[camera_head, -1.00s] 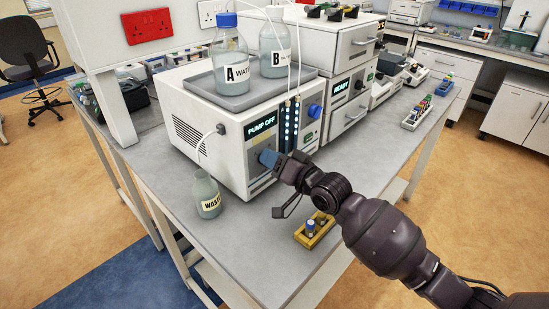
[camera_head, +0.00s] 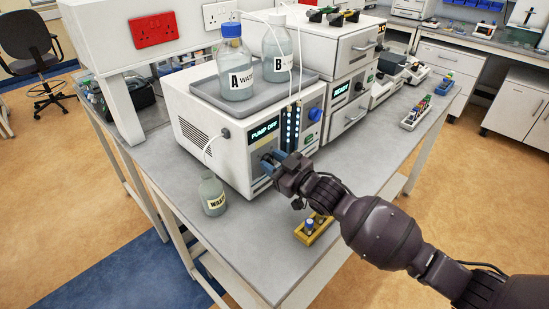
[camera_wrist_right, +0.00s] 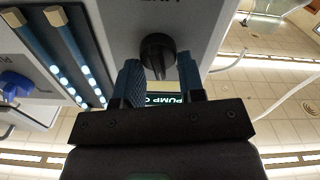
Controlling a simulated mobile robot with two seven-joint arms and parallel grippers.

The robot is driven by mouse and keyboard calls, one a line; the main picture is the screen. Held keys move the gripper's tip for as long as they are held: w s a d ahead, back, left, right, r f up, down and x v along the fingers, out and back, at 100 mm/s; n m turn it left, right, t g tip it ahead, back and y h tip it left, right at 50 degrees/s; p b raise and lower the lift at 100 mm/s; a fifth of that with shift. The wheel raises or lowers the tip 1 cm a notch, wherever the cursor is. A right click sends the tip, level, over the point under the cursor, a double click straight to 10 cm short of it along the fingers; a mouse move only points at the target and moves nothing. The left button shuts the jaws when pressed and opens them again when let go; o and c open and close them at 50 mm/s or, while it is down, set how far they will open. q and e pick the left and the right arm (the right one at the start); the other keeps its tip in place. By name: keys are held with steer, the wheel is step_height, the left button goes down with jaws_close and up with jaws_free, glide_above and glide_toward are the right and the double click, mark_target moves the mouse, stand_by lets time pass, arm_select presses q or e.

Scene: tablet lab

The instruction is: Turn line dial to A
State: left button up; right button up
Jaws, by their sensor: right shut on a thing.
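The pump unit (camera_head: 222,148) stands on the bench with "PUMP OFF" on its display (camera_head: 264,132). My right gripper (camera_head: 271,162) is at its front panel, just below that display. In the right wrist view, a black dial (camera_wrist_right: 157,52) with a pointed grip sits between the two blue fingertips (camera_wrist_right: 158,78), and the gripper is shut on it. In the head view the gripper hides the dial. Its markings and the letter it points to are not readable. My left gripper is in neither view.
Bottle A (camera_head: 236,66) and bottle B (camera_head: 276,50) stand in the tray on top. A waste bottle (camera_head: 212,194) stands left of the gripper. A small yellow rack (camera_head: 314,230) is on the bench below my right arm. A blue knob (camera_head: 315,114) is on the panel's right.

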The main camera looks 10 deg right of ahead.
steer(key=n, duration=0.3)
steer(key=n+p, duration=0.1)
steer(key=n, duration=0.2)
steer(key=shift+s+a+f, duration=0.1)
steer(key=shift+a+f, duration=0.05)
steer(key=shift+a, duration=0.05)
steer(key=shift+n, duration=0.3)
steer(key=o, duration=0.9)
steer(key=shift+c, duration=0.2)
step_height(320, 180, up, 20)
steer(key=shift+p, duration=0.3)
